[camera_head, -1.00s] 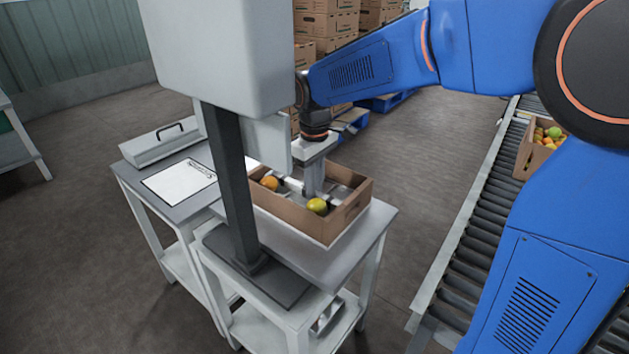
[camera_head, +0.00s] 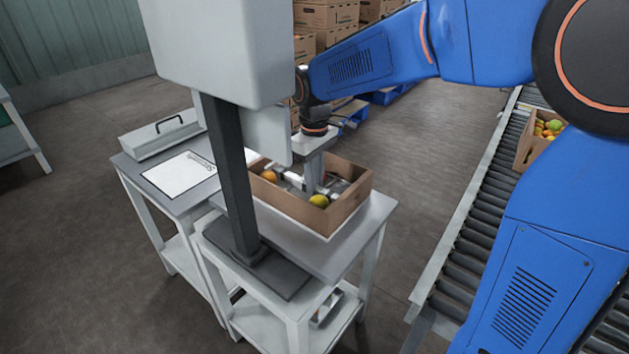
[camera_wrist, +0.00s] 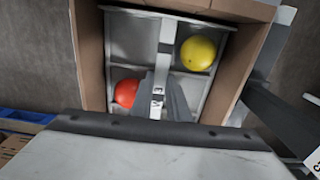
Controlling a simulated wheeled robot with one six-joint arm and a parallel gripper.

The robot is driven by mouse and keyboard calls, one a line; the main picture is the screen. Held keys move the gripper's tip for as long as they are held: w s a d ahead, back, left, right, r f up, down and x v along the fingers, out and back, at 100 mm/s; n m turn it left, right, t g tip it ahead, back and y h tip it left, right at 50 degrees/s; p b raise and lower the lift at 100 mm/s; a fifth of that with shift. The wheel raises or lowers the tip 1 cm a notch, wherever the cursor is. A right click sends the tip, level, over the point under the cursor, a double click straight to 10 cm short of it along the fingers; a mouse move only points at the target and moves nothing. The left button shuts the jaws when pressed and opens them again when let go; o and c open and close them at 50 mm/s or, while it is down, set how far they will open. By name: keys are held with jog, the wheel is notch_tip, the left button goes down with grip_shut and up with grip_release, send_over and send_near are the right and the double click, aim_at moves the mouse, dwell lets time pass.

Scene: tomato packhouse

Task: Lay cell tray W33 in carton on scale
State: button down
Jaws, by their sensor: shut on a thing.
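My gripper (camera_head: 313,187) points down inside the open brown carton (camera_head: 348,207) and is shut on the middle divider of the grey cell tray (camera_wrist: 133,40). The tray lies within the carton walls. Whether it touches the carton floor I cannot tell. A partly hidden label starting with W shows between the fingers in the wrist view. A yellow tomato (camera_wrist: 198,53) and a red-orange tomato (camera_wrist: 126,93) sit in separate cells; other visible cells are empty. The carton stands on the scale's pale plate (camera_head: 345,235). The nearer cells are hidden by my gripper.
The scale's dark post (camera_head: 228,180) and grey head (camera_head: 220,50) stand close left of the carton. A side table holds a paper sheet (camera_head: 180,174) and a handled grey case (camera_head: 160,136). A roller conveyor (camera_head: 480,215) with a filled carton (camera_head: 528,150) runs at right.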

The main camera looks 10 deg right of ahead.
jog(key=shift+f, duration=0.55)
dwell(0.4)
jog(key=c, duration=1.6)
grip_release()
jog(key=shift+c, duration=0.7)
jog(key=shift+c, duration=1)
jog(key=shift+r, duration=0.1)
jog(key=shift+r, duration=4.1)
